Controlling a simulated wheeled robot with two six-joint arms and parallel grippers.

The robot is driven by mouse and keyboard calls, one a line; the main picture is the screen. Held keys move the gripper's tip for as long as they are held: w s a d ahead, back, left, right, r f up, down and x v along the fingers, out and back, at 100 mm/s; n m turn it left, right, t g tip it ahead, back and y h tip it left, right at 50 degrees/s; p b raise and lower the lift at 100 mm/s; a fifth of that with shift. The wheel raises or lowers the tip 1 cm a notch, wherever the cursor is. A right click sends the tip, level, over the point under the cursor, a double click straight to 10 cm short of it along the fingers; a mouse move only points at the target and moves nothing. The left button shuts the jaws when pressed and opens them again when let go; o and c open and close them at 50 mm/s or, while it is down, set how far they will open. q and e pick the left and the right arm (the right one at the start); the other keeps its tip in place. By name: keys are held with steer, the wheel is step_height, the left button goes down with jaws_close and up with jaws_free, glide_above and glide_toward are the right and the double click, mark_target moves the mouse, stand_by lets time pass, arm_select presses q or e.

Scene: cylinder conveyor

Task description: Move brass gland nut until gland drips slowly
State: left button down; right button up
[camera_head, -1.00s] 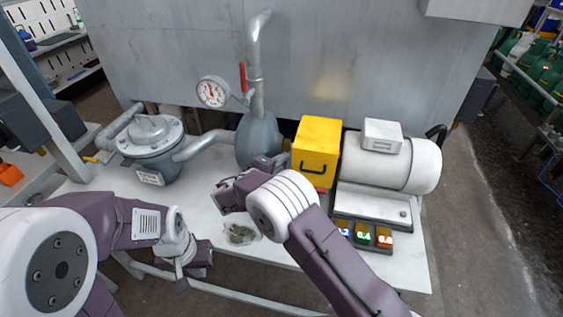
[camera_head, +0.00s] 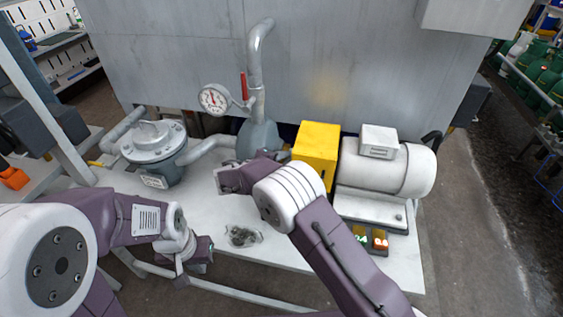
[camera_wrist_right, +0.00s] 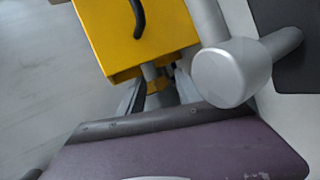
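The brass gland nut (camera_wrist_right: 158,84) shows in the right wrist view, on a grey shaft just below the yellow box (camera_wrist_right: 135,35). My right gripper (camera_wrist_right: 160,92) has its two dark fingers apart, one on each side of the nut and shaft. I cannot see a clear contact with the nut. In the head view my right gripper (camera_head: 268,160) is beside the pump, left of the yellow box (camera_head: 318,148), and mostly hides the nut area. My left gripper (camera_head: 198,258) hangs at the table's front edge, away from the pump; its fingers are unclear. No drip is visible.
A grey pump body (camera_head: 257,136), a pressure gauge (camera_head: 214,99) and a red lever (camera_head: 243,86) stand behind.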

steer(key=shift+r, duration=0.1)
steer(key=v, duration=0.9)
steer(key=shift+b, duration=0.4)
steer(key=shift+s, duration=0.1)
